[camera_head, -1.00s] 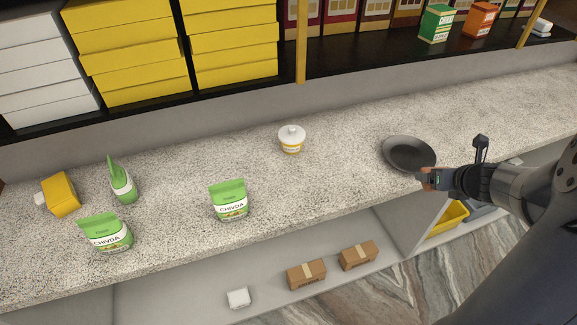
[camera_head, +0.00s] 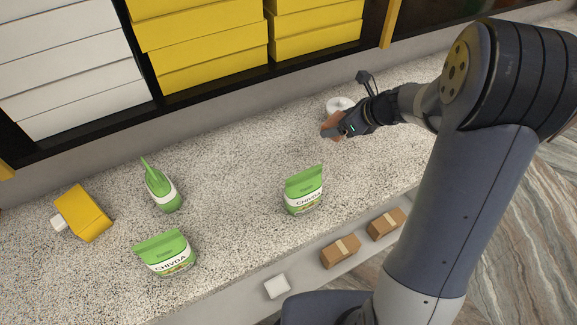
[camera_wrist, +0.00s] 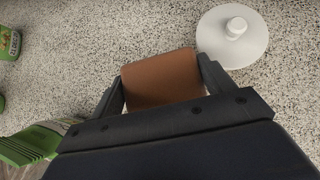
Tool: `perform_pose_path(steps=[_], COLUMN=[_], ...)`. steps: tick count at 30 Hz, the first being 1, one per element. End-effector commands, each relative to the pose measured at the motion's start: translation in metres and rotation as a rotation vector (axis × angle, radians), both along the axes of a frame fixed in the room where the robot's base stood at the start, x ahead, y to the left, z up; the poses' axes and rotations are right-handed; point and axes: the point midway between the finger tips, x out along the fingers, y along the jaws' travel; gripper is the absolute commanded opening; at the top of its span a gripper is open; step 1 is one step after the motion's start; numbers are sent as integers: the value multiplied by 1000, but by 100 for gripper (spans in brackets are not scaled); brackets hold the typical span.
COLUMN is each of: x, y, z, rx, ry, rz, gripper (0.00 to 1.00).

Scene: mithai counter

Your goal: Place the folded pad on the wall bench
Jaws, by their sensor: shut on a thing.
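The folded pad, a small brown block with rounded corners, is between the fingers of my gripper (camera_wrist: 162,84) in the wrist view, where the pad (camera_wrist: 160,76) shows clearly. In the head view the pad (camera_head: 331,122) shows as a small brown patch at the tip of my gripper (camera_head: 336,128). My gripper is shut on it and is over the speckled counter along the wall, which I take as the wall bench (camera_head: 235,150). The pad appears held above the surface; the exact gap is hard to tell.
A white-lidded tub (camera_head: 340,104) stands just behind my gripper; its lid (camera_wrist: 232,40) is right of the pad in the wrist view. Cartons (camera_head: 341,252) sit below.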

Motion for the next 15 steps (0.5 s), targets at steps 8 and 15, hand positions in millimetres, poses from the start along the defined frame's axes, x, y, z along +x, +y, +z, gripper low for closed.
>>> perform_pose_path(steps=[8,15], x=[-15,-36], y=[68,116], z=[-38,-34], rx=[6,7], ry=[4,5], rz=[380,407], gripper=[51,51])
